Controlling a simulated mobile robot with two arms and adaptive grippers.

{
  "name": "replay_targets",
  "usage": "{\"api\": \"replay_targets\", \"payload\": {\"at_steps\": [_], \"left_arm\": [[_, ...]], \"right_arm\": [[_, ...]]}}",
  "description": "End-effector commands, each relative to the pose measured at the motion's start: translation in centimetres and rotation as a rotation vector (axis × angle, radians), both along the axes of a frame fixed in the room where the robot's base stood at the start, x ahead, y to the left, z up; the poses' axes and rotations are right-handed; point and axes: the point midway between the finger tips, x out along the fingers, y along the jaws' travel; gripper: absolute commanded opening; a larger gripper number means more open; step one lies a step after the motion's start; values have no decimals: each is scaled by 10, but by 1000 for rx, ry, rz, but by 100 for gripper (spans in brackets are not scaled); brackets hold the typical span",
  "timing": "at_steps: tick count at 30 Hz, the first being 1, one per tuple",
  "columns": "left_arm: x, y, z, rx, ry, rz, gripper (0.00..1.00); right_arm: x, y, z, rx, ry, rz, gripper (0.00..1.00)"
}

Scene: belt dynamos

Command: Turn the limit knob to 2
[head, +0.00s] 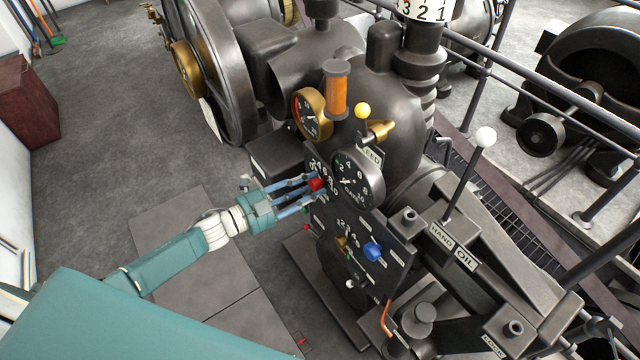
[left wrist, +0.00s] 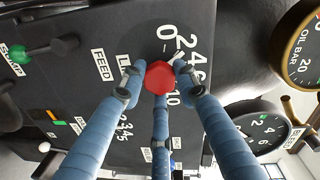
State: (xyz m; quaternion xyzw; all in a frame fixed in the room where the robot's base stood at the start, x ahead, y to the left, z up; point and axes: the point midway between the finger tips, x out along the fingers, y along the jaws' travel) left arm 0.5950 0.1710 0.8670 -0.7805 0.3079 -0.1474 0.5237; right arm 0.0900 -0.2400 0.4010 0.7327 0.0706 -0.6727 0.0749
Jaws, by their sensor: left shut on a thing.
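The red knob (head: 316,184) sits on the upper left of the dark control panel (head: 392,275). In the left wrist view the red knob (left wrist: 159,76) is in the middle, with a white number scale around it. A label beginning "LI" (left wrist: 124,66) is beside it, partly covered by a finger. My left gripper (head: 311,187) is shut on the red knob, its blue fingers around it in the left wrist view (left wrist: 158,82). Parts of the scale are hidden by the fingers, and I cannot tell which number the knob points to. My right gripper is not in view.
A round black gauge (head: 357,180) stands close to the knob's right. A brass-rimmed oil gauge (head: 310,113) is above. Lower on the panel are a blue knob (head: 373,251) and a brass one (head: 342,244). A white-tipped lever (head: 484,137) rises at right.

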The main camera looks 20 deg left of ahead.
Motion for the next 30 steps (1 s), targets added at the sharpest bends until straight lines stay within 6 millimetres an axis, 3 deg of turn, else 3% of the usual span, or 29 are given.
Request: {"api": "replay_targets", "payload": {"at_steps": [1, 26, 27, 29, 30], "left_arm": [[3, -2, 11, -34, -1, -6, 4], [5, -1, 12, -139, 77, -4, 4], [5, -1, 12, -139, 77, -4, 36], [4, -1, 12, -138, 78, -4, 48], [4, -1, 11, -137, 79, -3, 49]], "right_arm": [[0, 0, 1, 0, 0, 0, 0], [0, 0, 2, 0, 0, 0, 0], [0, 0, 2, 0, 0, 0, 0], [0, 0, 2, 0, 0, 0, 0], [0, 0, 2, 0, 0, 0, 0]]}}
